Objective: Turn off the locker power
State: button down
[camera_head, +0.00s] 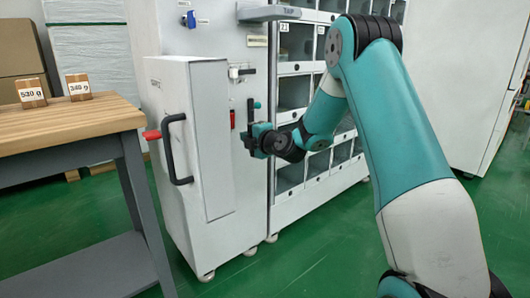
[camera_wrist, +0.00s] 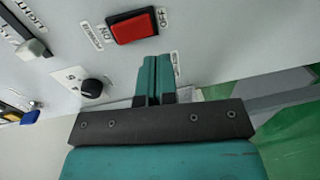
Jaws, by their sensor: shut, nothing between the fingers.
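A red rocker switch (camera_wrist: 133,26) in a black frame is on the white panel in the wrist view. Rotated labels read ON on its left and OFF on its right. A smaller label beside it is too small to read surely. My gripper (camera_wrist: 155,62) is shut and empty, its teal fingertips just below the switch in the picture, with a visible gap. In the head view my gripper (camera_head: 248,140) is beside the white cabinet, close to a small red part (camera_head: 232,118) on its face. Which way the rocker is tipped is hard to tell.
A black knob (camera_wrist: 92,88) and a grey lever (camera_wrist: 33,47) are on the same panel. The white cabinet door has a black handle (camera_head: 175,150). Locker shelves (camera_head: 292,85) are to the right. A wooden table (camera_head: 65,123) with two small boxes is left.

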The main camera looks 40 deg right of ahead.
jog(key=s+d+f+b, duration=0.1)
jog(key=s, duration=0.5)
jog(key=shift+s, duration=0.35)
jog(key=shift+d, duration=0.1)
